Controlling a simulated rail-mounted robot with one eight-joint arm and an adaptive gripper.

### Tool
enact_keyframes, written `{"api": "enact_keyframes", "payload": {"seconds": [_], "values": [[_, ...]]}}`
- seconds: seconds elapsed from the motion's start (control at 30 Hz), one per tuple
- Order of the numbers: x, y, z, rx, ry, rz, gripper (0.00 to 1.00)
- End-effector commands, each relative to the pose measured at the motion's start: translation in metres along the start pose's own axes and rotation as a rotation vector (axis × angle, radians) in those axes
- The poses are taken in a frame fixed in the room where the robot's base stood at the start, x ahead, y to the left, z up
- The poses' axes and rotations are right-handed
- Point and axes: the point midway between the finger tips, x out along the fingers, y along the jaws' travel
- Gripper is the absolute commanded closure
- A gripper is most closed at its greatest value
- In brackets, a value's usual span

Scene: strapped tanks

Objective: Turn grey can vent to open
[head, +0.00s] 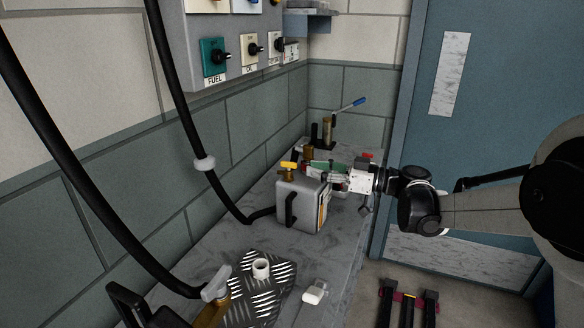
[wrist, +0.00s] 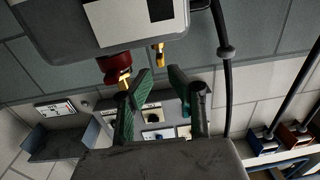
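The grey can (head: 296,206) stands on the bench, with a label on its right side and a black handle in front. A yellow lever (head: 289,165) on a brass fitting sits on its top. In the wrist view, a grey can body (wrist: 75,30) fills the upper left, with a dark red round fitting (wrist: 115,66) and a small yellow part (wrist: 158,52) below it. My gripper (head: 314,168) reaches in from the right at the can's top right. Its green-padded fingers (wrist: 160,76) are apart with nothing between them. The left finger is close to the red fitting; contact cannot be told.
A black hose (head: 225,185) runs down to the can's left side. A wall panel with knobs (head: 232,50) hangs above. A tread plate (head: 262,290) with a white ring and a grey-handled valve (head: 216,286) are in front.

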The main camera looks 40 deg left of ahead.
Motion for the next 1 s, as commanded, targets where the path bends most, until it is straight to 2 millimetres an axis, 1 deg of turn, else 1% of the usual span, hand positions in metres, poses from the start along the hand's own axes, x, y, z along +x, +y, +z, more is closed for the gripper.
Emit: {"api": "enact_keyframes", "payload": {"seconds": [0.03,0.2,0.3,0.4,0.57,0.8,0.83,0.93,0.97,1.0], "values": [[0.011,-0.001,0.001,0.0,0.0,-0.003,0.83],[0.04,-0.001,0.001,0.0,0.0,-0.001,0.83],[0.053,-0.001,0.001,0.0,0.0,-0.002,0.83],[0.061,0.0,0.0,0.0,0.0,0.0,0.83],[0.068,0.0,0.0,0.0,0.0,0.0,0.83],[0.069,0.0,0.0,0.0,0.0,0.0,0.83],[0.069,0.0,0.0,0.0,0.0,0.0,0.84],[0.069,0.0,0.0,0.0,0.0,0.0,0.97],[0.069,0.0,0.0,0.0,0.0,0.0,1.0],[0.069,0.0,0.0,0.0,0.0,0.0,1.0]]}}
